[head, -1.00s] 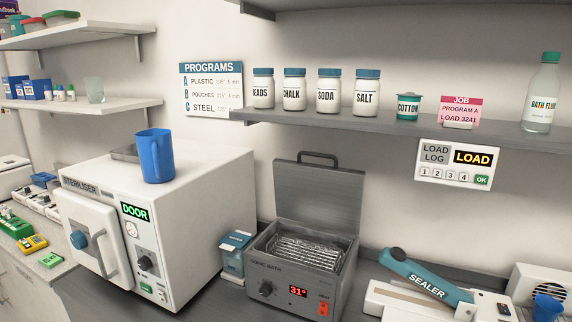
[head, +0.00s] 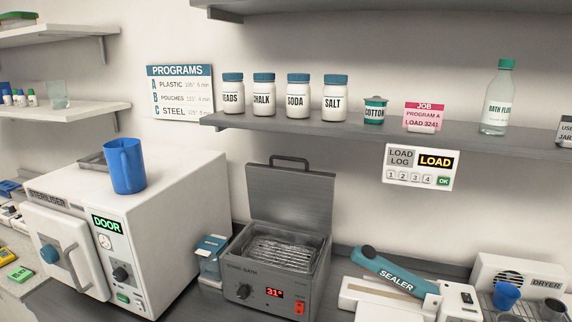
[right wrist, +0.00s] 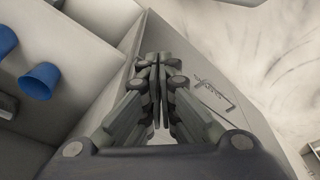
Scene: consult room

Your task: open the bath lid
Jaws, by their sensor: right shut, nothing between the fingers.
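The sonic bath (head: 270,275) is a grey metal box on the counter in the head view, with a dial and a red display reading 31°. Its lid (head: 290,197) stands upright at the back, with a dark handle (head: 289,160) on its top edge. A wire basket (head: 285,248) shows inside the open bath. My right gripper (right wrist: 155,62) is shut and empty in the right wrist view, with its fingertips together. It does not show in the head view, so its place relative to the bath cannot be told. My left gripper is in neither view.
The steriliser (head: 130,230) with a blue jug (head: 125,166) on top stands left of the bath. A blue box (head: 211,258) sits between them. The sealer (head: 395,275) and dryer (head: 518,275) are to the right. A grey shelf (head: 380,135) with jars runs above.

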